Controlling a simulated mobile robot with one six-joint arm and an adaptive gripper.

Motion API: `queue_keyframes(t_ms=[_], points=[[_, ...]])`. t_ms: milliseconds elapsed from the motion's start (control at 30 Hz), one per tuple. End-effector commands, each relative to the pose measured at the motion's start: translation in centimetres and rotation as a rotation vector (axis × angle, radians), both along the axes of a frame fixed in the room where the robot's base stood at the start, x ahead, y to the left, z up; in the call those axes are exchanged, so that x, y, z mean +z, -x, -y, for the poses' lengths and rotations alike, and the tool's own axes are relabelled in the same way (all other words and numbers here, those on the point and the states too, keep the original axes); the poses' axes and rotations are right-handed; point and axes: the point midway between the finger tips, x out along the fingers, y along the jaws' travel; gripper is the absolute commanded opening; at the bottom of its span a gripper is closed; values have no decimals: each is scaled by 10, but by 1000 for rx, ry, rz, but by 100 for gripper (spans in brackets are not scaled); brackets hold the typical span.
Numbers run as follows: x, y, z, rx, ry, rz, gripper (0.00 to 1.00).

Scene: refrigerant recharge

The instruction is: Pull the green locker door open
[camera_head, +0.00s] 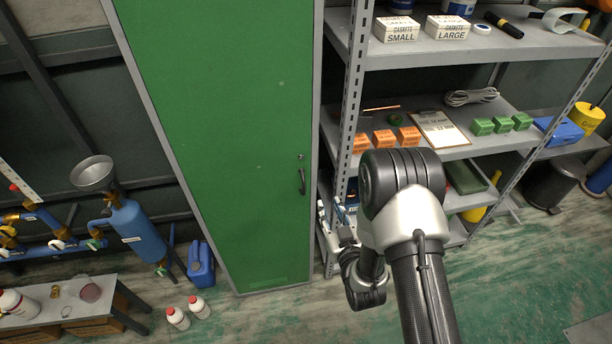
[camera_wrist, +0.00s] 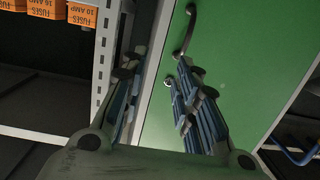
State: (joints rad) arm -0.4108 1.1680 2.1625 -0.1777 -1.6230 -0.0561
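The green locker door (camera_head: 220,120) stands tall and looks shut in its grey frame in the head view. Its dark curved handle (camera_head: 302,181) is near the right edge, below a small round lock (camera_head: 300,157). In the wrist view the door (camera_wrist: 245,60) fills the right side, with the handle (camera_wrist: 186,30) beyond the fingertips and the lock (camera_wrist: 169,81) near the right finger. My gripper (camera_wrist: 158,72) is open and empty, its fingers pointing toward the locker's edge. The handle is not between the fingers. In the head view my gripper is small and partly hidden by my arm.
A metal shelf rack (camera_head: 354,90) with boxes stands close to the locker's right side. Orange fuse boxes (camera_wrist: 82,14) show in the wrist view. A blue jug (camera_head: 201,266) and white bottles (camera_head: 178,318) stand on the floor at the left. Floor in front of the door looks clear.

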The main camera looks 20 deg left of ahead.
Motion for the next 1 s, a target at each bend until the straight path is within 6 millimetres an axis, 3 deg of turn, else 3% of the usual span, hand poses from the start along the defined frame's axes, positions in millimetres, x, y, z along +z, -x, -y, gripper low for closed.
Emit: queue_keyframes(t_ms=[33,200,367,567,1000], points=[[-10,15,-4,17,-20,14,28],[-24,45,-7,48,-82,69,28],[-26,51,-9,55,-105,92,28],[-26,29,-26,55,-107,97,28],[-27,-48,-84,55,-106,95,28]])
